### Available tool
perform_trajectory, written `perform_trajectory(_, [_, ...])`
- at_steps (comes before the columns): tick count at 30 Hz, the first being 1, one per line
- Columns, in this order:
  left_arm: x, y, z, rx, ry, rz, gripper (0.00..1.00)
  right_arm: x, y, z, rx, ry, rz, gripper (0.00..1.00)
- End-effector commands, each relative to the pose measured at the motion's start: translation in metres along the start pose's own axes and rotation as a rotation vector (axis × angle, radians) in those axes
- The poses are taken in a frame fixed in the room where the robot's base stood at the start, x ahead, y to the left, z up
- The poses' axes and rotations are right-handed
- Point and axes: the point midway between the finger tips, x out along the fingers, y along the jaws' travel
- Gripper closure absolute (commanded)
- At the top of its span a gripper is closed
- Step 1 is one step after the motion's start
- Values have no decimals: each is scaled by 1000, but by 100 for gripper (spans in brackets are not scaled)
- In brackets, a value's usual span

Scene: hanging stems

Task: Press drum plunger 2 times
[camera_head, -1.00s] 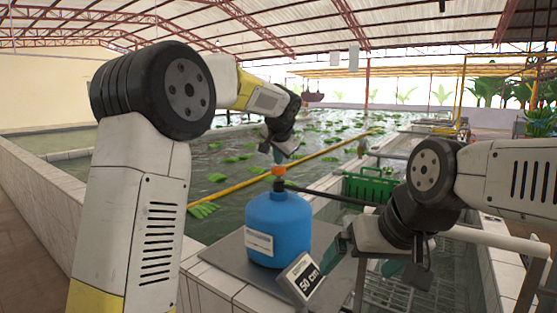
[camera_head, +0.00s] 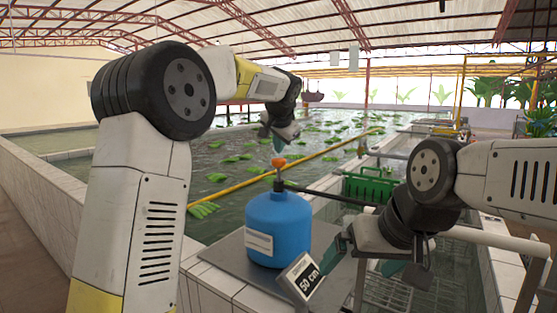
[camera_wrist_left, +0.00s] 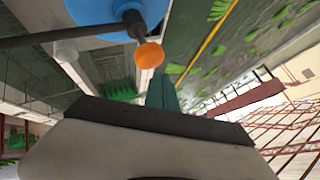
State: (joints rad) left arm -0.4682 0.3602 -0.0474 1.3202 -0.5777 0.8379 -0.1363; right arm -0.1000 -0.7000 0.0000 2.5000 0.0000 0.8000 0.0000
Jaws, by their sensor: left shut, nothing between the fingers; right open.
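The blue drum (camera_head: 278,232) stands upright on a grey plate with a white label on its side. Its plunger has an orange cap (camera_head: 279,162) on a dark stem, and the stem shows below the cap. The cap also shows in the left wrist view (camera_wrist_left: 149,56). My left gripper (camera_head: 278,147) is shut and empty, pointing down just above the cap. Its teal fingers (camera_wrist_left: 161,92) appear very close to the cap; I cannot tell whether they touch. My right gripper (camera_head: 372,264) is open and empty, low to the right of the drum.
A dark spout (camera_head: 325,195) reaches right from the drum top. A "50 cm" sign (camera_head: 300,277) stands in front of the drum. A green crate (camera_head: 369,186) and pale rails lie to the right. A water basin with green leaves and a yellow pole (camera_head: 240,180) lies behind.

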Motion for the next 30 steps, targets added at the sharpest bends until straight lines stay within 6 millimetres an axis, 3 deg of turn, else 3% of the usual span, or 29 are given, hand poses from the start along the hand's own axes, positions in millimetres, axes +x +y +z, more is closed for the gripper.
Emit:
perform_trajectory(15, [-33,-24,-24,-1,1,-1,100,0,0,0,0,0,0,0])
perform_trajectory(30, [-34,-25,-25,-1,1,-1,100,0,0,0,0,0,0,0])
